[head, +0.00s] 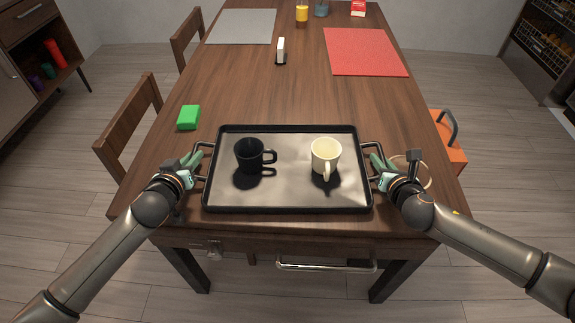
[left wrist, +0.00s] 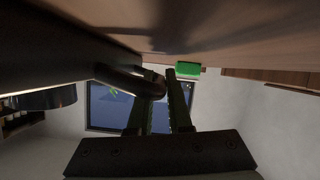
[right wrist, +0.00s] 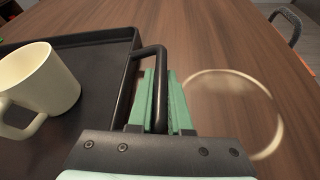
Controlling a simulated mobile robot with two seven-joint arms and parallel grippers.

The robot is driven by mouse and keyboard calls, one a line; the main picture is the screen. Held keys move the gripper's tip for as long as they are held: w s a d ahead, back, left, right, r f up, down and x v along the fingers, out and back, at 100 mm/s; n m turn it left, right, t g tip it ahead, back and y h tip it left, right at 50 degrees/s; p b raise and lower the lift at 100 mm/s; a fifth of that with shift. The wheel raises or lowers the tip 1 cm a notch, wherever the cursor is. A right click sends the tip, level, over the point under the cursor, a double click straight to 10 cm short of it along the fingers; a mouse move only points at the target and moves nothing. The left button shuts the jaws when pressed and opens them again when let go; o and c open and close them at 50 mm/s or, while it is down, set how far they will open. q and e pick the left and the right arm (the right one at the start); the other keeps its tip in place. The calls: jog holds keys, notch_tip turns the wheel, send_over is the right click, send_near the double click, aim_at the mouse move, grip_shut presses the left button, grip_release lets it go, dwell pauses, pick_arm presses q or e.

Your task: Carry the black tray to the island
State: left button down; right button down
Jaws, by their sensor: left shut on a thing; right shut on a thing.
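The black tray (head: 290,197) lies at the near end of the wooden table, with a handle at each side. A black mug (head: 249,155) and a cream mug (head: 325,155) stand upright on it; the cream mug also shows in the right wrist view (right wrist: 45,85). My left gripper (head: 195,162) is shut on the tray's left handle. My right gripper (head: 377,162) is shut on the tray's right handle (right wrist: 160,75). I cannot tell whether the tray is lifted off the table. I cannot make out which thing is the island.
The table (head: 290,95) bears a green block (head: 188,117), a small white-and-black item (head: 281,50), a grey mat (head: 241,26) and a red mat (head: 365,52). A pale ring (right wrist: 275,110) lies right of my right gripper.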

pick_arm(q)
jog(key=shift+r, duration=0.2)
pick_arm(e)
jog(key=shift+r, duration=0.2)
